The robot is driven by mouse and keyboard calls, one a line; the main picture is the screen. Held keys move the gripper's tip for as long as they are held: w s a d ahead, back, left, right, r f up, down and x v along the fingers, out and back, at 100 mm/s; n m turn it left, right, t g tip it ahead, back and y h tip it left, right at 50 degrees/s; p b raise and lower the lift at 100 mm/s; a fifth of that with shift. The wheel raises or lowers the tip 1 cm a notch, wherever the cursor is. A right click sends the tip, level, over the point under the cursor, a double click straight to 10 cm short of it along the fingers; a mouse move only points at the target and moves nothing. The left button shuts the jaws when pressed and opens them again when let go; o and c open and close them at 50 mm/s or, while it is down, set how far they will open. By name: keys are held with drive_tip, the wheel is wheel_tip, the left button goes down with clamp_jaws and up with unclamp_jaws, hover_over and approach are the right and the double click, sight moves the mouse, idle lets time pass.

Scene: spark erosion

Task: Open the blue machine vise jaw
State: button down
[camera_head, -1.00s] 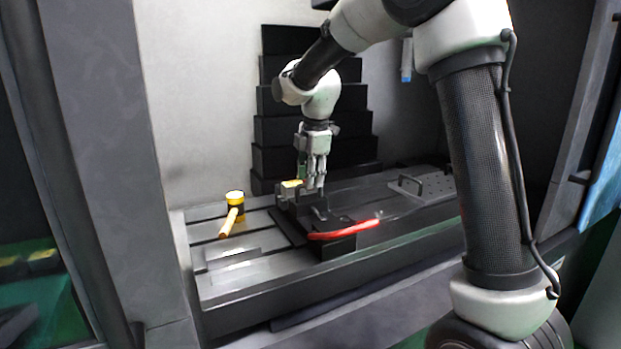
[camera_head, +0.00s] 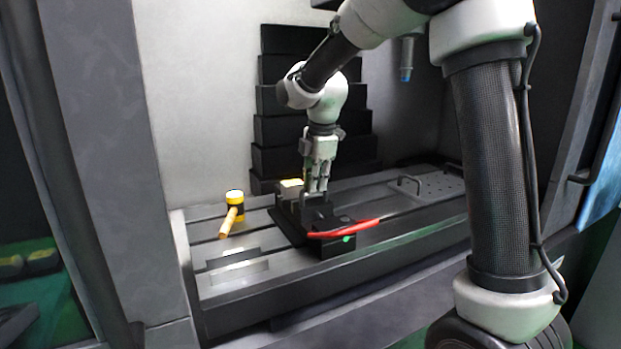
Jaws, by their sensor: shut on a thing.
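The machine vise (camera_head: 290,228) sits on the slotted machine table and looks dark grey to black, not blue. A red handle (camera_head: 345,230) lies across its front end, with a green spot below it. A pale yellow block (camera_head: 291,184) is at the vise's back left. My gripper (camera_head: 317,190) points down over the middle of the vise, right of the yellow block, with its fingertips at the jaw (camera_head: 318,212). It is shut on what looks like the vise jaw. The exact contact is small and partly hidden.
A perforated plate with a handle (camera_head: 437,187) lies at right. A black stepped stack (camera_head: 290,100) stands behind. A nozzle (camera_head: 406,60) hangs above.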

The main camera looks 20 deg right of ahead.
drive_tip(key=shift+s, duration=0.35)
drive_tip(key=c, duration=1.5)
unclamp_jaws()
drive_tip(key=r, duration=0.4)
drive_tip(key=s+r, duration=0.1)
drive_tip(key=r, duration=0.3)
drive_tip(key=s+r, duration=0.1)
drive_tip(key=r, duration=0.2)
drive_tip(key=shift+s+d+r, duration=0.15)
drive_tip(key=shift+d+r, duration=0.1)
drive_tip(key=shift+r, duration=0.15)
